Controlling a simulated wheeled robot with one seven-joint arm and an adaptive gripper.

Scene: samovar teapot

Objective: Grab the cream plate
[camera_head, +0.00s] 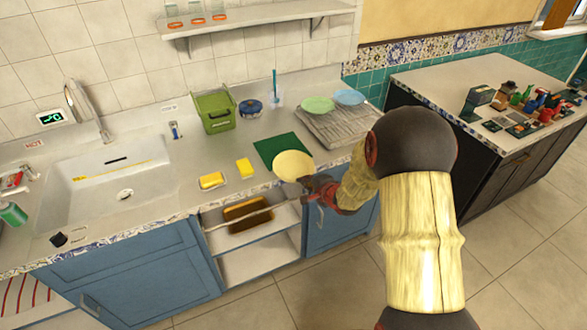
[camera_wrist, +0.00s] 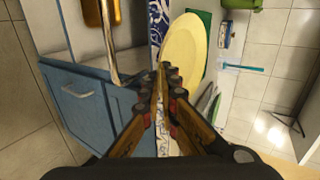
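The cream plate (camera_head: 293,164) is a round, pale yellow dish at the front edge of the counter, overlapping a dark green mat (camera_head: 277,149) in the head view. It also shows in the wrist view (camera_wrist: 186,48), just beyond my fingertips. My gripper (camera_head: 308,194) is at the plate's near right rim. In the wrist view, my fingers (camera_wrist: 166,80) are close together, with the tips at the plate's near rim. The contact is small and partly hidden, so I cannot tell whether they are shut on the rim.
Yellow sponges (camera_head: 212,180) lie left of the plate. A dish rack (camera_head: 335,124) holds a green plate (camera_head: 317,104) and a blue plate (camera_head: 349,97). A green bin (camera_head: 214,112) stands behind. Below the counter, an open cabinet holds a brown item (camera_head: 247,213). A sink (camera_head: 115,190) is left.

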